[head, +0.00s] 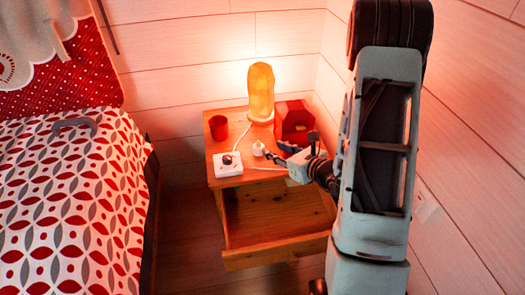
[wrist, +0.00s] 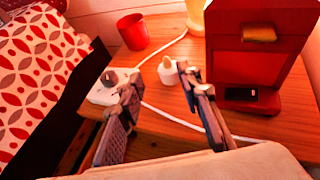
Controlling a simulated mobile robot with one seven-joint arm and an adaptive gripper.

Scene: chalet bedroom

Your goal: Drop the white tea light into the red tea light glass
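The white tea light (head: 258,149) stands upright on the wooden nightstand, near its middle; it also shows in the wrist view (wrist: 168,71). The red tea light glass (head: 218,127) stands at the nightstand's back left and appears in the wrist view (wrist: 133,31) beyond and left of the tea light. My gripper (head: 272,153) is low over the nightstand, just right of the tea light. In the wrist view my gripper (wrist: 157,80) is open, its fingers apart and empty. The tea light appears at the fingertips, nearer the right finger; whether they touch it I cannot tell.
A white power socket with a plug (head: 228,163) sits at the nightstand's front left (head: 214,150). A glowing lamp (head: 261,92) and a red box-like holder (head: 293,122) stand behind. A white cable crosses the top. The drawer (head: 275,222) below is open. The bed (head: 65,200) is left.

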